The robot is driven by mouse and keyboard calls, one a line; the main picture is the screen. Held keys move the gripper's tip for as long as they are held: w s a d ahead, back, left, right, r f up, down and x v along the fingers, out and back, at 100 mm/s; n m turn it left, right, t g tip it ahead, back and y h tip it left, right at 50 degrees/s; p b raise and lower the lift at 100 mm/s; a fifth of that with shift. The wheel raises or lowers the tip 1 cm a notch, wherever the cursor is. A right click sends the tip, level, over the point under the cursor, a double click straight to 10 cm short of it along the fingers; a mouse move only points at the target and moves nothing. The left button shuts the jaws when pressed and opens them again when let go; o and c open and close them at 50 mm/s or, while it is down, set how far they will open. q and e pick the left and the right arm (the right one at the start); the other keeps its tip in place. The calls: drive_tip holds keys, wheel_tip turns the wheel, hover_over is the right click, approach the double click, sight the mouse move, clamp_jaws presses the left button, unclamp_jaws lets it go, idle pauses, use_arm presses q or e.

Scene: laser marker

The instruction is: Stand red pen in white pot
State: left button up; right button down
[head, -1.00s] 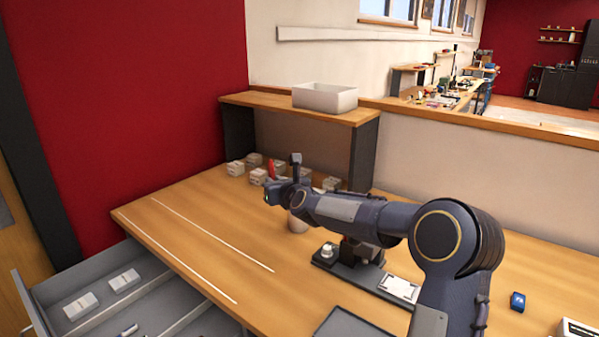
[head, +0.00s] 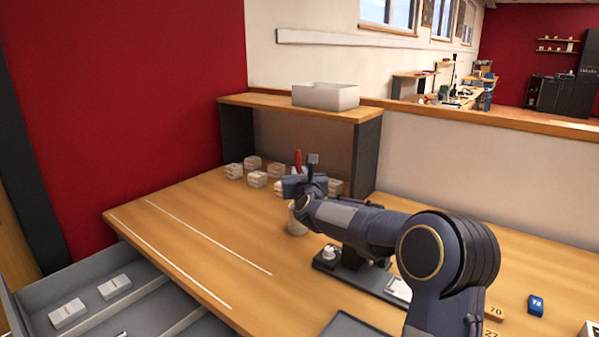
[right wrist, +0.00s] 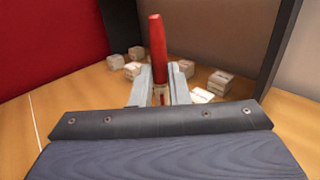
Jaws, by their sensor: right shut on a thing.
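The red pen (head: 298,159) stands about upright in my right gripper (head: 297,184), which is shut on it. In the right wrist view the red pen (right wrist: 157,48) rises from between the two grey fingers (right wrist: 159,88). The whitish pot (head: 296,223) stands on the table just below my right gripper and wrist in the head view. Its upper part is hidden by my arm, so I cannot tell whether the pen's lower end is over or inside it. My left gripper is not in view.
Several small pale boxes (head: 257,180) stand at the back, near the wooden shelf (head: 240,101) with a white bin (head: 325,96) on top. A dark fixture (head: 330,258) is right of the pot. An open drawer (head: 150,306) is at front left; the table's left side is clear.

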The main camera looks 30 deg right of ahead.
wheel_tip(320, 180, down, 10)
drive_tip(key=b, duration=1)
drive_tip(key=shift+r, duration=0.15)
drive_tip(key=c, duration=1.3)
unclamp_jaws()
drive_tip(key=b+v, duration=0.1)
drive_tip(key=v, duration=0.7)
